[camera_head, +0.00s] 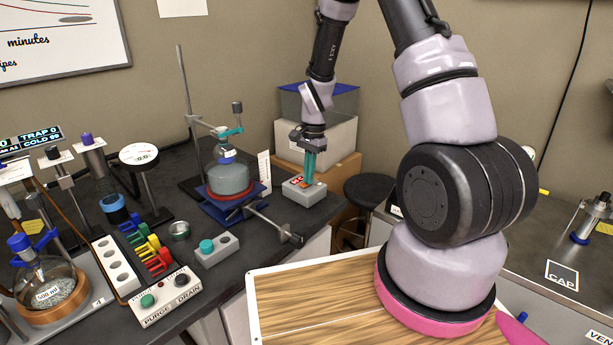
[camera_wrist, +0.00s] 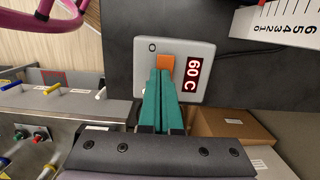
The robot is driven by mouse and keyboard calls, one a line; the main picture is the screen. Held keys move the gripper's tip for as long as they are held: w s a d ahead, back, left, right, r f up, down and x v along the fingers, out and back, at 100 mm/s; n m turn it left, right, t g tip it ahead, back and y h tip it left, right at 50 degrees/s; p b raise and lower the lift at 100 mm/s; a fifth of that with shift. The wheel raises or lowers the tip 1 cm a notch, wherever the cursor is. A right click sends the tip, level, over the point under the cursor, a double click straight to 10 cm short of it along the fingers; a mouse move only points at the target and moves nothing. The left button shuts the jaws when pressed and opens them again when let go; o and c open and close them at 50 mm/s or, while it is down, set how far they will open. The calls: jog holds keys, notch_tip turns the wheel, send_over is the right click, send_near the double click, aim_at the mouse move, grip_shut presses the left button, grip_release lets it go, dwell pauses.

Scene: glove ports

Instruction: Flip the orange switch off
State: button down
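The orange switch (camera_wrist: 166,62) is on a light grey control box (camera_wrist: 145,85), left of a red "60 C" display (camera_wrist: 193,75). In the head view, the box (camera_head: 310,196) stands at the right end of the dark bench. My gripper (camera_wrist: 164,75) has its teal fingers side by side, nearly touching, with nothing between them. The tips overlap the switch's lower edge in the wrist view and hide part of it. I cannot tell if they touch it. In the head view, my gripper (camera_head: 307,177) points down over the box.
A stand with a flask on a heating plate (camera_head: 232,187) is left of the box. A white ruler-like scale (camera_wrist: 275,28) is near it. Cardboard boxes (camera_wrist: 235,123) are beyond the bench edge. A purge/drain button box (camera_head: 165,297) stands at the front left.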

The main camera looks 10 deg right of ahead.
notch_tip(320, 180, up, 14)
jog(key=w+d, duration=0.1)
jog(key=shift+d, duration=0.2)
dwell(0.3)
jog(key=shift+f, duration=0.1)
jog(key=shift+s+a+r, duration=0.2)
jog(key=shift+a, duration=0.6)
jog(key=shift+f, duration=0.1)
jog(key=f, duration=0.4)
jog(key=a+f, duration=0.1)
jog(key=f, duration=0.4)
jog(key=s+f, duration=0.1)
jog(key=f, duration=0.3)
jog(key=shift+a+f, duration=0.2)
jog(key=shift+f, duration=0.1)
